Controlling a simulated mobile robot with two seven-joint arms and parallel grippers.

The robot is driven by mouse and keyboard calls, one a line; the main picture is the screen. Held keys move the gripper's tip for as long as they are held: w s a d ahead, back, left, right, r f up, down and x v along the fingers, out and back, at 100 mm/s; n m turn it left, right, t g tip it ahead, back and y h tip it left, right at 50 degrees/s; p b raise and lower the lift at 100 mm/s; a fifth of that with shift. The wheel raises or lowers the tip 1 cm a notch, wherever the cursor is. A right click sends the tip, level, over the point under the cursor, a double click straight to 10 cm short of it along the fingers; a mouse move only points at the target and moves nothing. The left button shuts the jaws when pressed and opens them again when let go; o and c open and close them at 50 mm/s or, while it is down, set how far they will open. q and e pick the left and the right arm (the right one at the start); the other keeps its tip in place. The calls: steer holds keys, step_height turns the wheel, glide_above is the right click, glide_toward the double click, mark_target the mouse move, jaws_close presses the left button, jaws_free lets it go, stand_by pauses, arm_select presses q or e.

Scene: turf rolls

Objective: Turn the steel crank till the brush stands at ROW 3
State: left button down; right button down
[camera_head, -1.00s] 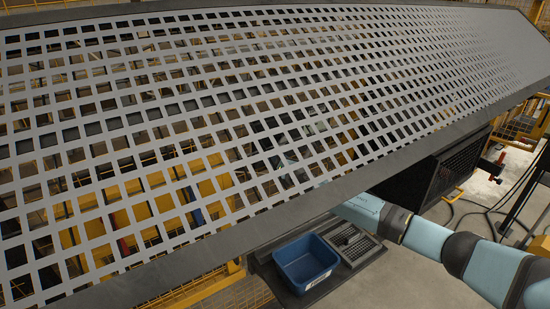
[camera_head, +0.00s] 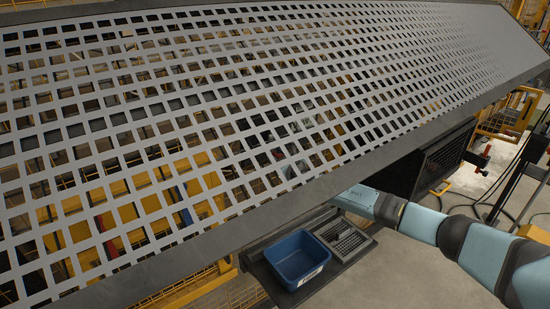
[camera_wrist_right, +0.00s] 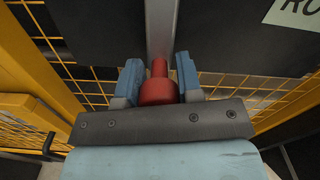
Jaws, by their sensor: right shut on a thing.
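In the right wrist view, my right gripper (camera_wrist_right: 158,78) is shut on a red handle (camera_wrist_right: 159,90), with a blue finger on each side. A straight steel bar (camera_wrist_right: 161,30) runs up behind the handle, the visible part of the crank. A pale label (camera_wrist_right: 294,14) at the upper right is cut off after "RO". In the head view, my right arm reaches in from the right and its hand end goes under the edge of the perforated panel (camera_head: 330,176), which hides the gripper there. I cannot make out the brush. My left gripper is not in view.
The large sloping grey panel fills most of the head view. Below its edge are a blue bin (camera_head: 297,258) and a dark grated tray (camera_head: 343,238) on a shelf. Yellow mesh fencing (camera_wrist_right: 45,120) stands behind and beside the handle. Grey floor is open at lower right.

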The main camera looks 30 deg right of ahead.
steer(key=shift+w+d+r+n, duration=0.1)
steer(key=shift+r+n, duration=0.15)
steer(key=shift+n, duration=0.15)
steer(key=c, duration=0.8)
jaws_free()
steer(key=shift+a, duration=0.2)
steer(key=shift+f, duration=0.1)
steer(key=shift+d, duration=0.1)
steer(key=shift+s+d+f, duration=0.1)
steer(key=shift+s, duration=0.2)
steer(key=s, duration=0.4)
steer(key=s+d, duration=0.1)
steer(key=s, duration=0.8)
steer(key=shift+d, duration=0.3)
